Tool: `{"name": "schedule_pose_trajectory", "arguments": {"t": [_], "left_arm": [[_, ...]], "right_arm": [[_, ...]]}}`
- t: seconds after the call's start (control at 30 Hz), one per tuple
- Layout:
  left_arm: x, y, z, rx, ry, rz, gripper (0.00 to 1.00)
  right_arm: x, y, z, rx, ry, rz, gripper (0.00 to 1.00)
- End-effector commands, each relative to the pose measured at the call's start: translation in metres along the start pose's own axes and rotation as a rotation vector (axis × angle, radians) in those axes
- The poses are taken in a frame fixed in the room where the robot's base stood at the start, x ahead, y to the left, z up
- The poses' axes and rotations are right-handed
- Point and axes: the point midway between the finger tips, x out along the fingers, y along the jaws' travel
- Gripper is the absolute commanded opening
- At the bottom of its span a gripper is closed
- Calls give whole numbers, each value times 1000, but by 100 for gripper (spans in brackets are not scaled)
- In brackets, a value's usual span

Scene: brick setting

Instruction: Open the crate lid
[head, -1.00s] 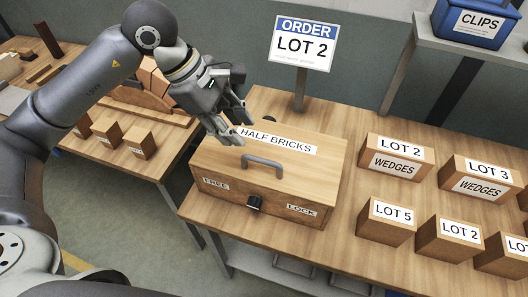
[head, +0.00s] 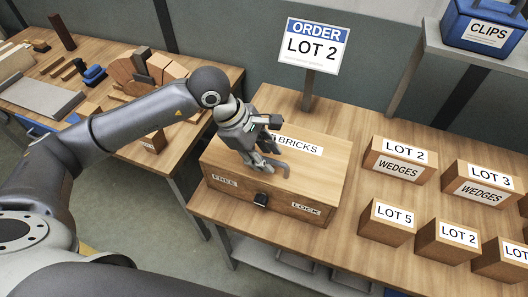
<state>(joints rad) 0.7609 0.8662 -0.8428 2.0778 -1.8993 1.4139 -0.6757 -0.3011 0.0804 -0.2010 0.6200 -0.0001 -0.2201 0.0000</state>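The wooden crate (head: 335,180) stands on the bench with its lid (head: 325,165) down. The lid bears a label, partly covered by my gripper, of which "BRICKS" shows. A grey bar handle (head: 274,168) sits on the lid near its front edge. A black latch (head: 261,199) is on the front face, between the words FREE and LOCK. My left gripper (head: 264,145) is over the lid with its fingers apart, close to the handle and partly hiding it. I cannot tell whether it touches the handle. My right gripper is out of view.
Wooden boxes labelled LOT 2 (head: 400,160), LOT 3 (head: 482,184) and LOT 5 (head: 387,222) stand to the right. An ORDER LOT 2 sign (head: 313,46) rises behind the crate. A blue CLIPS bin (head: 483,27) sits on a shelf. Another bench with wooden pieces is at left.

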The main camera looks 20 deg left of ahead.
Motion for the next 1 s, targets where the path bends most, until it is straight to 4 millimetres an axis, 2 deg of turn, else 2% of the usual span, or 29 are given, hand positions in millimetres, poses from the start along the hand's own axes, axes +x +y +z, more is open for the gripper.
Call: {"name": "schedule_pose_trajectory", "arguments": {"t": [0.07,0.33,0.77,1.0], "left_arm": [[0,0,0,0,0,0,34],[0,0,0,0,0,0,0],[-2,2,0,-4,1,-8,0],[-16,13,7,-36,-1,-84,0]], "right_arm": [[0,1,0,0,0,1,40],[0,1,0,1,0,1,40],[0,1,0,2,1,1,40],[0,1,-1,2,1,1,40]]}}
